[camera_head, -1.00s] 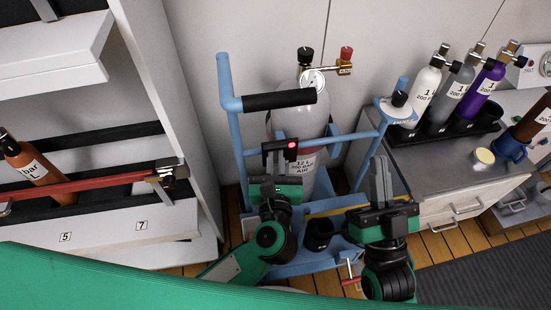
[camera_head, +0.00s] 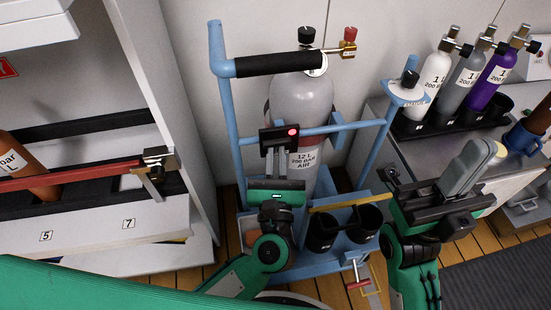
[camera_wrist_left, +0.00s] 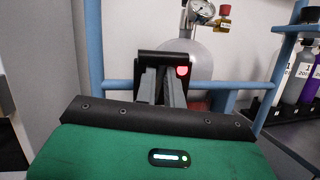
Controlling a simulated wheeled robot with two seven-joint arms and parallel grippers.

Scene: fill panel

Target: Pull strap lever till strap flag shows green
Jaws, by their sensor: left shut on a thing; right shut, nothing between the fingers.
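The black strap lever housing (camera_head: 268,138) sits at the front of the grey cylinder (camera_head: 302,98) on the blue trolley. A round strap flag (camera_head: 293,132) on it shows red; the flag also shows red in the left wrist view (camera_wrist_left: 183,71). My left gripper (camera_head: 276,160) reaches up from below and is shut on the black lever; its two grey fingers (camera_wrist_left: 161,86) end under the black part, which hides their tips. My right gripper (camera_head: 468,168) is shut and empty, in front of the side counter, apart from the trolley.
The trolley's black-gripped handle (camera_head: 278,64) and blue rails surround the cylinder. Black cups (camera_head: 322,232) and a red-handled T-bar (camera_head: 358,284) are at its lower front. A counter with several small cylinders (camera_head: 467,75) stands right. A shelf with a red bar (camera_head: 70,178) stands left.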

